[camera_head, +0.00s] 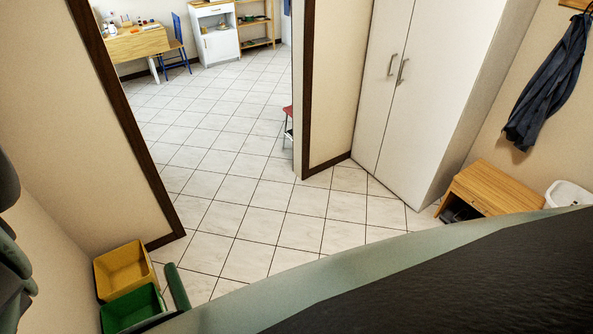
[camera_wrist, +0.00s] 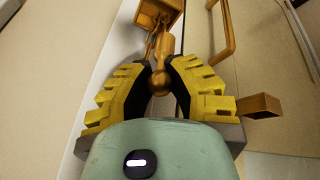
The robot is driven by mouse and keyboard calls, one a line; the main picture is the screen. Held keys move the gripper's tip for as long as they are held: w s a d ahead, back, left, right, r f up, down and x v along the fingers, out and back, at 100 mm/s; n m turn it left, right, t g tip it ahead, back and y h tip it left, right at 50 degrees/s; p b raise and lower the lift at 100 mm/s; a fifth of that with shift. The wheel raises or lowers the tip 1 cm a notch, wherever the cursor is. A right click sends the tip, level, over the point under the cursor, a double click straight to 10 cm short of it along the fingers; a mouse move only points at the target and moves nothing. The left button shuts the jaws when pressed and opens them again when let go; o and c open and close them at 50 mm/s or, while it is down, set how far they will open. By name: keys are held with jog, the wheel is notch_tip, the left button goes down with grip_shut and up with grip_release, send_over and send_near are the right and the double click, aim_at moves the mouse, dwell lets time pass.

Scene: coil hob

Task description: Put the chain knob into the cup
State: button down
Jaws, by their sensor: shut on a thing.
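My gripper (camera_wrist: 161,70), with yellow fingers and black pads, shows in the wrist view. It is shut on the bronze chain knob (camera_wrist: 160,85), whose round end shows between the fingers. A slimmer bronze part (camera_wrist: 165,45) reaches from the knob up toward a bronze box-shaped fitting (camera_wrist: 162,12) at the top. Links of chain seem to hang beside that fitting. I cannot tell whether the fitting is the cup; no other clear cup shows. The head view shows neither knob nor gripper.
A bronze handle (camera_wrist: 229,35) stands to the right of the knob, and a bronze bar (camera_wrist: 259,106) sticks out lower right. In the head view, a yellow bin (camera_head: 124,269) and green bin (camera_head: 130,309) stand lower left. A doorway opens onto clear tiled floor (camera_head: 225,120).

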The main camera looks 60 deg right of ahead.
jog(key=shift+s+a+r+p, duration=1.2)
jog(key=shift+s+p, duration=0.25)
jog(key=shift+s, duration=1.1)
jog(key=shift+s+a+r+p, duration=1.05)
jog(key=shift+s+a+p, duration=0.3)
jog(key=shift+s, duration=1.2)
jog(key=shift+s+a+r+p, duration=1.2)
jog(key=shift+s+p, duration=0.3)
jog(key=shift+s, duration=1.05)
jog(key=shift+f, duration=0.2)
jog(key=shift+w+f+b, duration=0.15)
jog(key=shift+f+b, duration=0.05)
jog(key=shift+b, duration=0.2)
jog(key=shift+f, duration=0.1)
jog(key=shift+f+b, duration=1.7)
jog(key=shift+f, duration=0.05)
